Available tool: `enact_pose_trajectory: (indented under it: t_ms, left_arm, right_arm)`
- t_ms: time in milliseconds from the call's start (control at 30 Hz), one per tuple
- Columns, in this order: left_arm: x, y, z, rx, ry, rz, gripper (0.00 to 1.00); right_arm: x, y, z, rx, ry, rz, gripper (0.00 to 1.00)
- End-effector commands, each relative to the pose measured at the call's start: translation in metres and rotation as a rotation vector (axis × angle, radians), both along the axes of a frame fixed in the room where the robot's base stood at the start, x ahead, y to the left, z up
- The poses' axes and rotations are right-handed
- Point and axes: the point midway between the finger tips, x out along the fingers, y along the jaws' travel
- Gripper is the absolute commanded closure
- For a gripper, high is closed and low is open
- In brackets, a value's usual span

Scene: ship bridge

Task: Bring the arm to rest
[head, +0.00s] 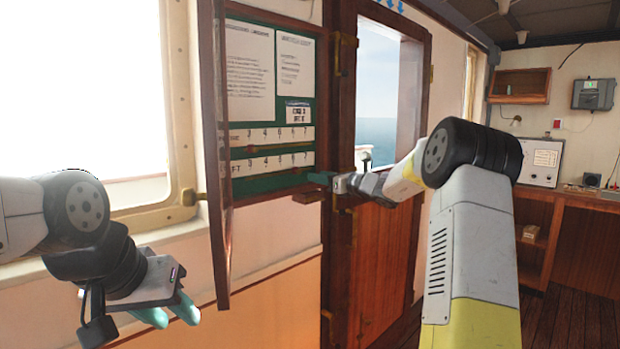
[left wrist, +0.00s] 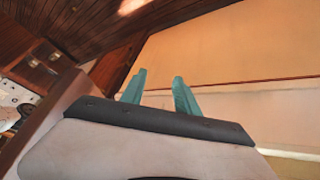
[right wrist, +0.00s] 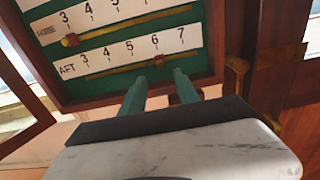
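My left gripper (head: 168,312) hangs low at the left in the head view, its teal fingers pointing down and apart. In the left wrist view its fingers (left wrist: 159,88) have a clear gap with nothing between them. My right gripper (head: 318,179) is stretched out to the lower right corner of a green draft board (head: 258,184). In the right wrist view its fingers (right wrist: 160,88) are apart and empty, just below the board's AFT scale (right wrist: 130,52). I cannot tell whether they touch the board's frame.
A narrow wooden-framed cabinet door (head: 216,150) stands open at the board's left side, between my two grippers. A wooden door (head: 385,265) with a window is right of the board. A counter (head: 570,200) with equipment lies at the far right.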

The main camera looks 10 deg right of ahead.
Motion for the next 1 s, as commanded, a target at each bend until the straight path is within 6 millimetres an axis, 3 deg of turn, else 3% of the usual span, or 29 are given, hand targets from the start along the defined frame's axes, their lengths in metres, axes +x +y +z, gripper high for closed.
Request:
enact_pose_trajectory:
  t_ms: [167,267,400,567,667,800,900,1000]
  left_arm:
    - [0.0,0.0,0.0,0.0,0.0,0.0,0.63]
    - [0.0,0.0,0.0,0.0,0.0,0.0,0.63]
    - [0.0,0.0,0.0,0.0,0.0,0.0,0.63]
    - [0.0,0.0,0.0,0.0,0.0,0.0,0.63]
    - [0.0,0.0,0.0,0.0,0.0,0.0,0.63]
    - [0.0,0.0,0.0,0.0,0.0,0.0,0.63]
    - [0.0,0.0,0.0,0.0,0.0,0.0,0.63]
    - [0.0,0.0,0.0,0.0,0.0,0.0,0.63]
  right_arm:
    - [-0.01,0.011,0.005,-0.054,-0.016,0.025,0.63]
    - [-0.041,0.039,0.013,-0.211,-0.06,0.097,0.63]
    - [-0.123,0.087,0.018,-0.589,-0.182,0.272,0.63]
    - [-0.229,0.113,0.003,-1.042,-0.357,0.498,0.63]
    - [-0.293,0.111,-0.013,-1.31,-0.476,0.642,0.63]
    - [-0.375,0.093,-0.041,-1.662,-0.649,0.848,0.63]
    - [-0.422,0.071,-0.061,-1.882,-0.768,0.989,0.63]
    - [-0.456,0.052,-0.078,-2.053,-0.864,1.109,0.63]
